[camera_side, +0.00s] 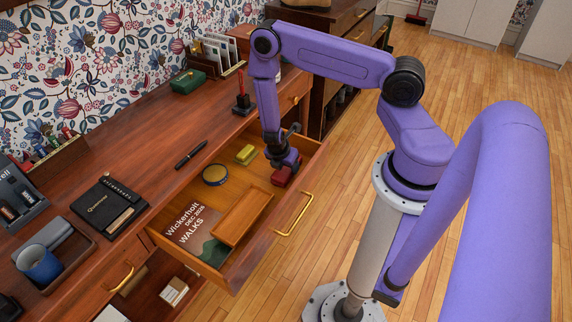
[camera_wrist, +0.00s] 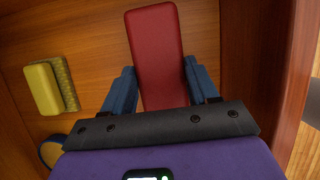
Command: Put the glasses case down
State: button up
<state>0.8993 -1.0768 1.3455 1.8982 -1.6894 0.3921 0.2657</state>
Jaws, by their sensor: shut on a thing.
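The glasses case is a long dark red case (camera_side: 283,175) inside the open drawer, at its far end. In the wrist view the red case (camera_wrist: 155,40) lies between the two blue fingers of my gripper (camera_wrist: 160,78). My gripper (camera_side: 284,163) is shut on the case and is low in the drawer (camera_side: 232,275). The case sticks out past the fingertips, and its near end is hidden by my gripper. I cannot tell whether its underside touches the drawer floor.
A yellow-green sponge-like block (camera_side: 246,155), a round tin (camera_side: 215,175), a wooden tray (camera_side: 242,216) and a Walks booklet (camera_side: 197,228) also lie in the drawer. The drawer's front wall and brass handle (camera_side: 293,215) are close by. A pen (camera_side: 191,154) lies on the desk above.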

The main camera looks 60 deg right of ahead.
jog(key=shift+f, duration=0.2)
jog(key=o, duration=1.1)
jog(key=a+r+m+t, duration=0.1)
jog(key=a+r, duration=0.4)
jog(key=r, duration=0.6)
jog(key=a+r+m, duration=0.1)
jog(key=a+r, duration=0.4)
jog(key=r, duration=0.6)
jog(key=s+a+r+m, duration=0.1)
jog(key=s+a+r, duration=0.1)
jog(key=s+r, duration=0.1)
jog(key=s+a+r+m+y, duration=0.1)
jog(key=s+a+r, duration=0.1)
jog(key=s+r, duration=0.1)
jog(key=s+a+r+m+y, duration=0.1)
jog(key=s+a+r, duration=0.1)
jog(key=s+r, duration=0.2)
jog(key=shift+s+a+r+t, duration=0.1)
jog(key=shift+a+r+t, duration=0.05)
jog(key=shift+r+t, duration=0.2)
jog(key=shift+o, duration=0.6)
jog(key=s+a+r+m+g+y, duration=0.1)
jog(key=s+r, duration=0.3)
jog(key=s, duration=0.6)
jog(key=shift+s+a+r+g+y, duration=0.15)
jog(key=shift+s+a+g+y, duration=0.3)
jog(key=shift+y, duration=0.45)
